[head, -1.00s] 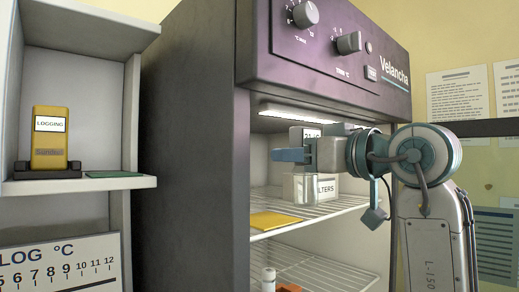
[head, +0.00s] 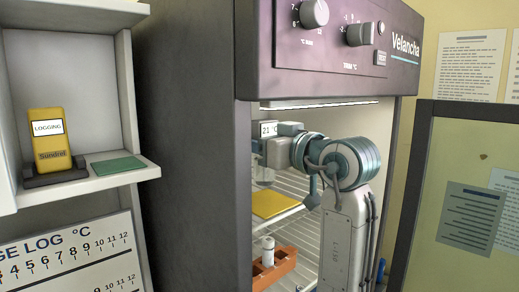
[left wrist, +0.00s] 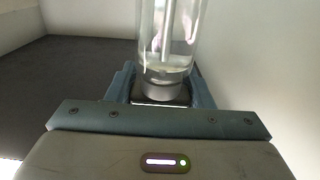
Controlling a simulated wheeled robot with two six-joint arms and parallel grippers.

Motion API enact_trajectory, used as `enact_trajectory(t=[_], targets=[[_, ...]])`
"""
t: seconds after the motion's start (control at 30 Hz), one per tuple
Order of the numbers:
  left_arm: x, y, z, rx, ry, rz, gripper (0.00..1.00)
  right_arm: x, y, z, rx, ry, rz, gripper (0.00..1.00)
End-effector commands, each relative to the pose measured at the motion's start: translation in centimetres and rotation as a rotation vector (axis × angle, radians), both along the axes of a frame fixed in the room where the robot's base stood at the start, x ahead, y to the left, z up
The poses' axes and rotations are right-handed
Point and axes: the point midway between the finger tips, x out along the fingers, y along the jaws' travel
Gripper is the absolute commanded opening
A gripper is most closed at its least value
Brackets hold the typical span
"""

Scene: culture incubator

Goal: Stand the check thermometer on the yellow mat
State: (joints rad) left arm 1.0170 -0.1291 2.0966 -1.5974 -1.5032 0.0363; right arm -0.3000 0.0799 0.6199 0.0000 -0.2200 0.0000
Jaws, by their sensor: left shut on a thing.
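The check thermometer, a clear glass tube with liquid and a thin rod inside (left wrist: 168,62), is held upright in the fingers of my left gripper (left wrist: 160,100). In the head view the left gripper (head: 266,148) is inside the open incubator, and the clear glass (head: 264,174) hangs below it, small and partly hard to see. The yellow mat (head: 274,205) lies on the upper wire shelf, below the glass, with a visible gap between them. My right gripper is not in view.
An orange rack (head: 280,268) with a white bottle (head: 268,251) sits below. The incubator's dark side wall (head: 195,150) borders the opening at left. At left, a shelf holds a yellow logger (head: 48,140) and a green mat (head: 118,166). A framed door panel (head: 465,200) stands at right.

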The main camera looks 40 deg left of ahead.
Motion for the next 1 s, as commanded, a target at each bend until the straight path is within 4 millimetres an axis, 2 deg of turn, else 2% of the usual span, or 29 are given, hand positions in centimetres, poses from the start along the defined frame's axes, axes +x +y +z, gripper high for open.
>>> enact_trajectory(t=[0.17,0.4,0.87,0.9,0.97,1.0], targets=[[0.1,0.2,-0.6,-0.001,0.005,-0.002,0.21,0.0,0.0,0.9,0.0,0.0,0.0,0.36],[0.1,0.2,-2.9,0.0,0.005,-0.001,0.21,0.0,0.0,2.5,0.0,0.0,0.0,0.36],[0.0,0.2,-3.9,0.0,0.0,-0.001,0.21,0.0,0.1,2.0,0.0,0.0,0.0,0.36],[0.0,0.2,-3.8,0.0,0.0,-0.001,0.55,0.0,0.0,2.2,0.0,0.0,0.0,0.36],[0.0,0.2,-3.7,0.0,0.0,-0.001,0.67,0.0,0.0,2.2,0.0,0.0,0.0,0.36],[0.0,0.2,-3.7,0.0,0.0,-0.001,0.69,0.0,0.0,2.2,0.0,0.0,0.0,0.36]])
